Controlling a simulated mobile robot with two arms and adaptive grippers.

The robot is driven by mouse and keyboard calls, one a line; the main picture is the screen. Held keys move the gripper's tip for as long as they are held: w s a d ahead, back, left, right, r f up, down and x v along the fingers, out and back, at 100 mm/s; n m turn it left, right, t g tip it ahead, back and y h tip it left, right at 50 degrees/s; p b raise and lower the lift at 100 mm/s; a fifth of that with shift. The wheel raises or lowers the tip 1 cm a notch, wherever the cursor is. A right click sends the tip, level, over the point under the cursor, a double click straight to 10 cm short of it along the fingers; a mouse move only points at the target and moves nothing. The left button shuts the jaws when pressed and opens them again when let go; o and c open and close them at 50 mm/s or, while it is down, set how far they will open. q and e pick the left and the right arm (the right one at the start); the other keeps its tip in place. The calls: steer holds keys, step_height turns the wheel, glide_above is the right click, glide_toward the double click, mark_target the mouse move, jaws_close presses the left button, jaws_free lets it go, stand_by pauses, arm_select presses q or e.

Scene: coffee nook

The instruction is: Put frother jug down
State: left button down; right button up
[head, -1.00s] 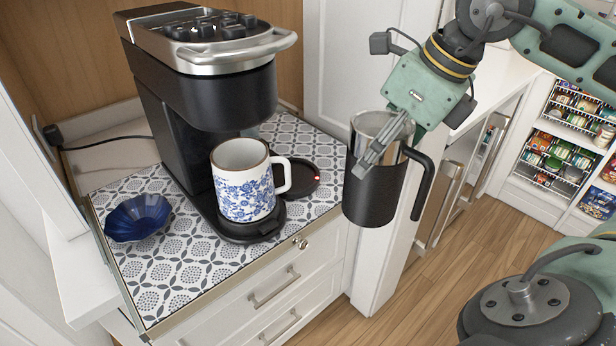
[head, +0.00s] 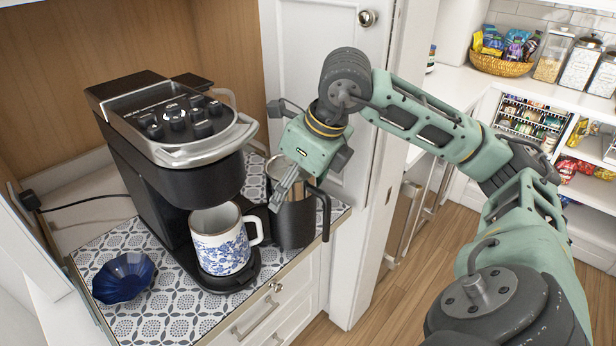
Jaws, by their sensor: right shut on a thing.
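The frother jug (head: 294,222) is a dark cylinder with a steel inside and a black handle on its right side. It stands upright at the right end of the patterned counter (head: 160,318), to the right of the coffee machine. My right gripper (head: 284,196) is shut on the jug's rim from above. I cannot tell whether the jug's base touches the counter. The round black frother base is not visible now. My left gripper is not in view.
The coffee machine (head: 165,135) holds a blue-flowered white mug (head: 221,245) on its drip tray, just left of the jug. A blue bowl (head: 124,277) sits at the counter's left. A white cabinet door (head: 320,70) stands behind my gripper.

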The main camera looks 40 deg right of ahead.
mark_target(267, 175)
steer(key=w, duration=0.1)
steer(key=w+p, duration=0.1)
steer(key=w+a, duration=0.1)
steer(key=shift+w+r, duration=0.3)
steer(key=shift+w+a+f+p, duration=0.15)
steer(key=shift+w+p, duration=0.2)
steer(key=shift+w, duration=0.1)
steer(key=w, duration=0.1)
steer(key=w+p, duration=0.1)
steer(key=w+a+p, duration=0.1)
steer(key=shift+w+f, duration=0.25)
steer(key=shift+f, duration=0.15)
